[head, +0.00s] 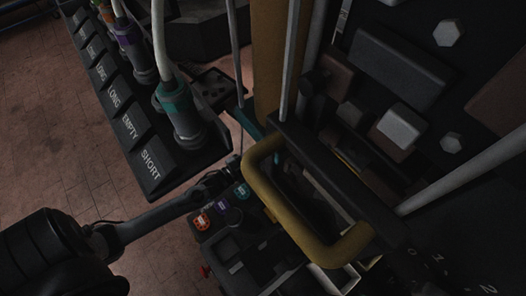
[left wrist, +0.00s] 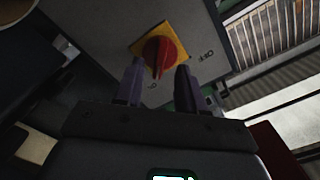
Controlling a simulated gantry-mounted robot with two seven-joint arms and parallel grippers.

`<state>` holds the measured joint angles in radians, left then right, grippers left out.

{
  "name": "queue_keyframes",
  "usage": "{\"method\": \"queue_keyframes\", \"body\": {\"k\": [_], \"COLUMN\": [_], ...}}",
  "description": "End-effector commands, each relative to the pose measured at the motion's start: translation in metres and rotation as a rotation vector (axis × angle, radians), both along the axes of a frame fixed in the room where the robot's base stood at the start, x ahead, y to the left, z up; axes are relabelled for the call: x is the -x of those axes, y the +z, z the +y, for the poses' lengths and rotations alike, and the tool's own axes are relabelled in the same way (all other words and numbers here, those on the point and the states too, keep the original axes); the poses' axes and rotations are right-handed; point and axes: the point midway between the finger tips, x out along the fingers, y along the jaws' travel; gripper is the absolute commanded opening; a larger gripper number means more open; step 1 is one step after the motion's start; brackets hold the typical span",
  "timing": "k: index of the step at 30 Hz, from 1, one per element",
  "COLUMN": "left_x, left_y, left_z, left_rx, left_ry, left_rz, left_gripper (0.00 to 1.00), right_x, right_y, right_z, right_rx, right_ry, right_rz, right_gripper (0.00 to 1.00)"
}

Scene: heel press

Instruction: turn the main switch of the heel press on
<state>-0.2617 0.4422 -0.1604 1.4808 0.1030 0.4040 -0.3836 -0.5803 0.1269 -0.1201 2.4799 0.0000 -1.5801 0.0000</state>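The main switch (left wrist: 161,54) shows in the left wrist view as a red rotary knob on a yellow plate, set on a grey panel (left wrist: 200,35). Its raised grip points roughly up and down in that picture. My left gripper (left wrist: 158,72) is open, its two fingers on either side of the knob's lower part. I cannot tell whether they touch it. My right gripper is not in view.
A rack with labelled slots (head: 150,165) and cabled connectors (head: 180,112) hangs above my left arm. A yellow handle (head: 290,220) stands to the right of the arm. Coloured buttons (head: 202,221) sit close below the arm's end. Tiled floor lies open at left.

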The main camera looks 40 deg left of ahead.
Motion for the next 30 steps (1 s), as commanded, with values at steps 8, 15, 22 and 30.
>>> {"method": "queue_keyframes", "body": {"k": [8,15,22,30], "left_x": [0.047,0.067,0.07,0.069], "left_y": [0.001,0.001,0.0,0.0], "left_z": [0.008,0.012,0.013,0.013], "left_rx": [0.001,0.0,0.0,0.0], "left_ry": [-0.001,0.0,0.0,0.001], "left_rz": [0.002,-0.001,-0.001,-0.001], "left_gripper": [0.39,0.39,0.39,0.39], "right_x": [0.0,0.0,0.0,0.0], "right_y": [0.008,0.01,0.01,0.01], "right_z": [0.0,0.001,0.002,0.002], "right_rx": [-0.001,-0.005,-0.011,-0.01], "right_ry": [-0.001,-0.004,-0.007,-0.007], "right_rz": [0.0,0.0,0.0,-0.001], "right_gripper": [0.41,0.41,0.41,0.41]}}
